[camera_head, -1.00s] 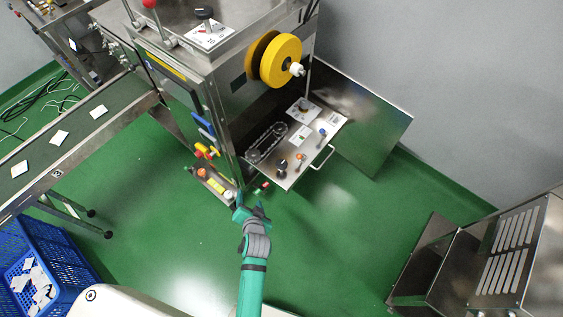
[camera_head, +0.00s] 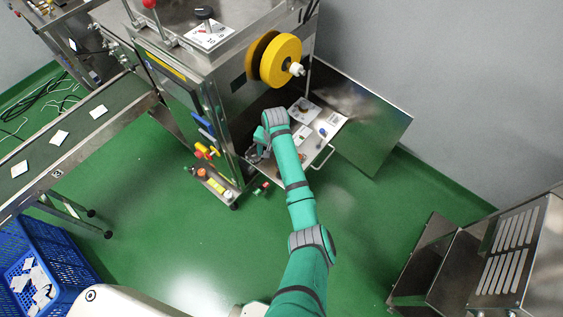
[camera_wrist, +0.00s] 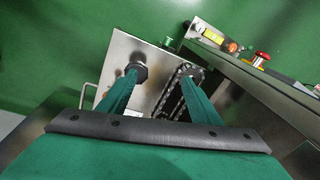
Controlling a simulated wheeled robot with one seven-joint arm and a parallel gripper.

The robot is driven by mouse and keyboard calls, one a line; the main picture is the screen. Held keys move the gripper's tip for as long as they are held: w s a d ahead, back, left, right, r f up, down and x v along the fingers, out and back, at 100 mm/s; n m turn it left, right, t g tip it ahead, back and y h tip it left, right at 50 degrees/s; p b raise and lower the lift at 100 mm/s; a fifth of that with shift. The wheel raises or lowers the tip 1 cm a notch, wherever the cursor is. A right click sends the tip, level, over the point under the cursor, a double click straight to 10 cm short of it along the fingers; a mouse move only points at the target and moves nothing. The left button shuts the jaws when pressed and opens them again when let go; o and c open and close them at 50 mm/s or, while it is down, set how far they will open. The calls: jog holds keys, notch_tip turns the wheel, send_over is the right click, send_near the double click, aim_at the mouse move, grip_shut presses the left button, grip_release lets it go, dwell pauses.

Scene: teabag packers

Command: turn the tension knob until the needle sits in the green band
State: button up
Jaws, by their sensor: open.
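The tension knob cannot be told for certain from the other controls. A brown knob (camera_head: 304,104) on a white card stands on the steel panel (camera_head: 318,152) low on the machine, and a blue-topped control (camera_head: 323,132) is nearer its handle. A black knob (camera_head: 204,12) sits by a numbered white card (camera_head: 209,36) on the machine's top. No needle or green band can be made out. My gripper (camera_head: 257,150) is over the panel's left part, hiding the controls there. In the wrist view my gripper (camera_wrist: 164,72) is open, its fingers spread above the panel and partly over the chain loop (camera_wrist: 172,98).
A yellow reel (camera_head: 281,60) juts out above the panel. A control box (camera_head: 216,187) with an orange button sits left of my gripper. A bar handle (camera_head: 324,158) projects from the panel's front. The conveyor (camera_head: 75,138) is at left; green floor in front is clear.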

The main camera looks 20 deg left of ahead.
jog(key=w+d+r+h, duration=0.1)
jog(key=w+d+r, duration=0.1)
jog(key=d, duration=0.2)
jog(key=shift+g, duration=0.3)
jog(key=f, duration=1)
jog(key=shift+w+a, duration=0.15)
jog(key=shift+w, duration=0.05)
jog(key=c, duration=1)
